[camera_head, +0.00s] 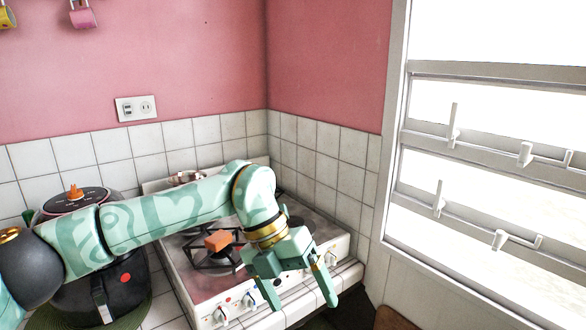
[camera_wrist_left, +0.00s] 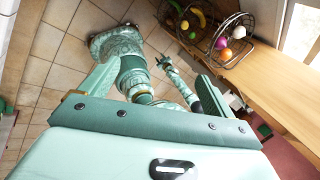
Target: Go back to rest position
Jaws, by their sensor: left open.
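My left arm comes in from the left in the head view and reaches across the stove. My left gripper (camera_head: 298,300) is open and empty, with its fingers pointing down in front of the stove's front right edge. In the left wrist view, its two spread fingers (camera_wrist_left: 152,80) have nothing between them. Beyond them, part of my own body shows above the tiled floor.
The white stove (camera_head: 205,290) has an orange block (camera_head: 218,240) on a burner grate. A dark pot (camera_head: 125,285) with an orange-knobbed lid stands at left. A window (camera_head: 480,170) is at right. Wire fruit baskets (camera_wrist_left: 232,52) stand on a wooden counter (camera_wrist_left: 275,85).

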